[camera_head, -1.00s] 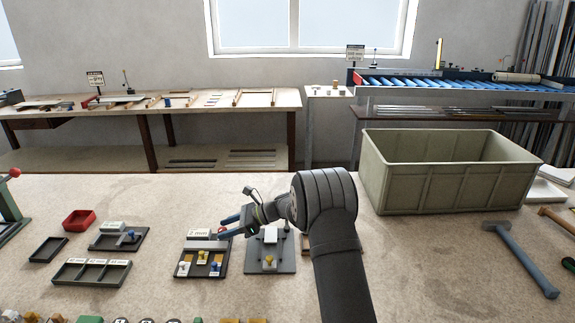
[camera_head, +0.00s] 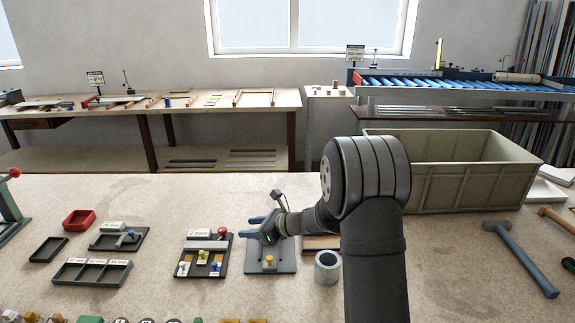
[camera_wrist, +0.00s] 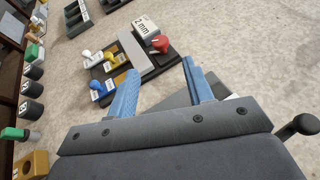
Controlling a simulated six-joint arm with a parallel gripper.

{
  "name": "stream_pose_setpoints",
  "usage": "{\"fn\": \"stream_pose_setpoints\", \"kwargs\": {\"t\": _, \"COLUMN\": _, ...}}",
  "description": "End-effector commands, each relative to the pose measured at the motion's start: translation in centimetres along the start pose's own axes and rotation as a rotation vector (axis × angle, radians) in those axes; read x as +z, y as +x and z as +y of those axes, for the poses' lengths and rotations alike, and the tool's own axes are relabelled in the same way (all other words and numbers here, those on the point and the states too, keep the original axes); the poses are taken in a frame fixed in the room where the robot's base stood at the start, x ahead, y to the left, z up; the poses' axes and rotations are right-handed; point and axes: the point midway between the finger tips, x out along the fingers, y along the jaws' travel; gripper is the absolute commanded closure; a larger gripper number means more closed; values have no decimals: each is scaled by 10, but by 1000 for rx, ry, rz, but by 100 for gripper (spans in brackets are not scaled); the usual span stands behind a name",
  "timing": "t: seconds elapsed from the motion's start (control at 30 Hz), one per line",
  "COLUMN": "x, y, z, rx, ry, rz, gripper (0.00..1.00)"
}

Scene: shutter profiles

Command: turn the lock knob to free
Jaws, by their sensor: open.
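A dark fixture (camera_head: 190,270) carries a block labelled 2 mm (camera_head: 199,234), a grey bar and several small white, yellow and blue knobs. A red knob (camera_head: 223,231) stands at its far right corner. It also shows in the wrist view (camera_wrist: 160,44), beyond and between my fingers. A grey plate (camera_head: 286,265) with a yellow knob (camera_head: 268,260) lies to the right. Which knob is the lock knob, I cannot tell. My gripper (camera_head: 240,223) is open and empty, with its blue fingers above the grey plate's far side, pointing left towards the red knob, apart from it.
A grey ring (camera_head: 327,267) stands right of the plate, close to my arm. Trays and a red dish (camera_head: 79,219) lie left. A large green-grey bin (camera_head: 460,190) and a hammer (camera_head: 520,260) are at the right. Small parts line the front edge.

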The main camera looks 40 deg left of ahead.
Motion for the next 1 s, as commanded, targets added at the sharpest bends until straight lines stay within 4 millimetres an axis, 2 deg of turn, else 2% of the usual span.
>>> {"fn": "stream_pose_setpoints", "kwargs": {"t": 0.03, "x": 1, "y": -12, "z": -1, "rx": -4, "ry": 0, "rz": -1, "gripper": 53}}
{"fn": "stream_pose_setpoints", "kwargs": {"t": 0.37, "x": 0, "y": -78, "z": -1, "rx": -3, "ry": -1, "rz": -1, "gripper": 53}}
{"fn": "stream_pose_setpoints", "kwargs": {"t": 0.6, "x": 19, "y": -50, "z": 31, "rx": 161, "ry": -236, "rz": 103, "gripper": 53}}
{"fn": "stream_pose_setpoints", "kwargs": {"t": 1.0, "x": 43, "y": -23, "z": 72, "rx": 397, "ry": -637, "rz": 280, "gripper": 53}}
